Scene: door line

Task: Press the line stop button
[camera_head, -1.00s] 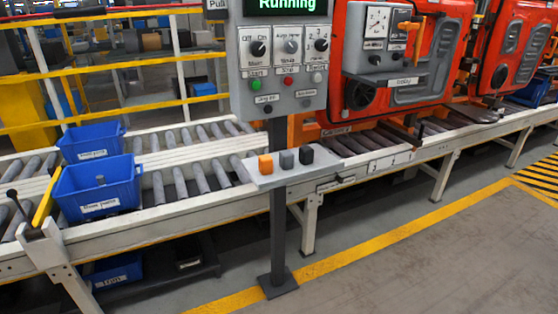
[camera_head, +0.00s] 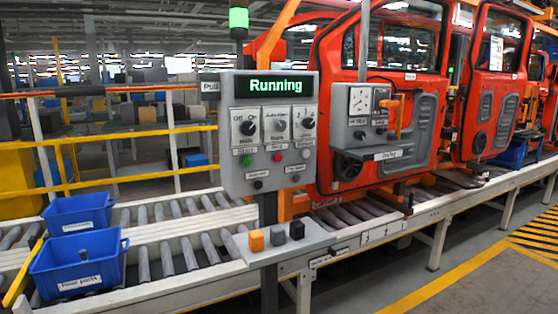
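The grey control panel (camera_head: 240,170) stands on a post in front of the conveyor. Its display (camera_head: 275,85) reads "Running" in green. Below the display are three rotary knobs, then a row with a green button (camera_head: 246,162), a red button (camera_head: 277,157) and a pale button (camera_head: 305,153). The small labels over the buttons are too blurred to read surely; the red one is in the middle. A dark knob or button (camera_head: 258,185) sits at the panel's lower edge. A green beacon (camera_head: 238,18) is lit above. Neither of my grippers is in view.
Two blue bins (camera_head: 78,262) sit at the left by the roller conveyor (camera_head: 180,250). Red car doors (camera_head: 385,60) stand along the line. Grey floor is open at the lower right.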

